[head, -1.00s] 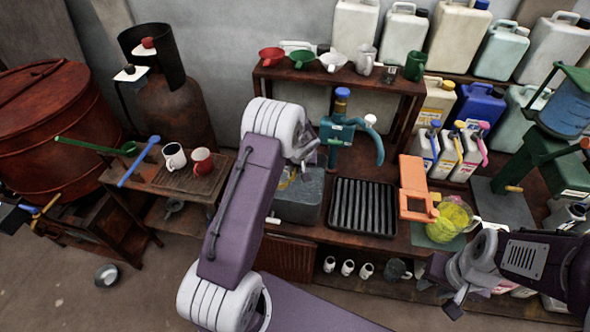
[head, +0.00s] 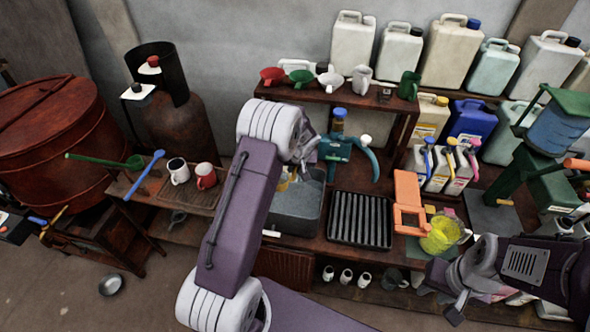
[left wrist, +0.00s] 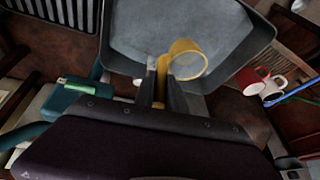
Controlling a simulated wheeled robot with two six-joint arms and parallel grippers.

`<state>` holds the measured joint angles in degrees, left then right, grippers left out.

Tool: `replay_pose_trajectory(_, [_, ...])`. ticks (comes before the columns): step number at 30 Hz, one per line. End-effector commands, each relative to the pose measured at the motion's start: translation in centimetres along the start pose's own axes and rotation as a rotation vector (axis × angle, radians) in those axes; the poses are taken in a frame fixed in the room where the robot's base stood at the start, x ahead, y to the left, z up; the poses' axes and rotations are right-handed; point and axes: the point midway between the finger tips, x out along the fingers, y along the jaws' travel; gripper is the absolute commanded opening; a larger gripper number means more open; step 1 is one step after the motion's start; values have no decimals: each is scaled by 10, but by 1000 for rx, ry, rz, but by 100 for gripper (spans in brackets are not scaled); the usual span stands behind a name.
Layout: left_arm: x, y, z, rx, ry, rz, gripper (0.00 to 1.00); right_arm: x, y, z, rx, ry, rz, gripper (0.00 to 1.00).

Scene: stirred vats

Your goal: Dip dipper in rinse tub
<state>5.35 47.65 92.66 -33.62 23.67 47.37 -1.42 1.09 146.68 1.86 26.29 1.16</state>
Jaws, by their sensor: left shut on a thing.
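The rinse tub (head: 318,213) is a dark grey square basin with pale grey liquid, on the bench in the middle of the head view. Its rim (left wrist: 268,38) fills the upper part of the left wrist view. My left gripper (left wrist: 165,82) is shut on the yellow dipper (left wrist: 188,47), whose round cup overlaps the tub's liquid surface; I cannot tell whether it touches the liquid. In the head view the dipper (head: 284,184) is mostly hidden behind my left wrist. My right gripper (head: 440,297) is at the lower right, away from the tub; its jaws are unclear.
A black ribbed tray (head: 360,219) lies right of the tub, beside an orange stand (head: 408,190) and a yellow-filled jug (head: 440,236). A teal pump (head: 345,150) stands behind. Mugs (head: 178,171) and a green ladle (head: 105,161) are on a low table at left.

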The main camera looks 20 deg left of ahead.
Motion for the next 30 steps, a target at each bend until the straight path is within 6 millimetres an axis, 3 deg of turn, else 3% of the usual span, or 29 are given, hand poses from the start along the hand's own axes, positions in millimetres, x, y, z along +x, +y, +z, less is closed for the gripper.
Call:
replay_pose_trajectory(15, [-42, -5, -18, 0, 2, 1, 0, -33, -1, -3, 0, 0, 0, 31])
replay_pose_trajectory(30, [-48, -6, -20, 1, 1, 0, 0, -37, -1, -4, 0, 0, 0, 31])
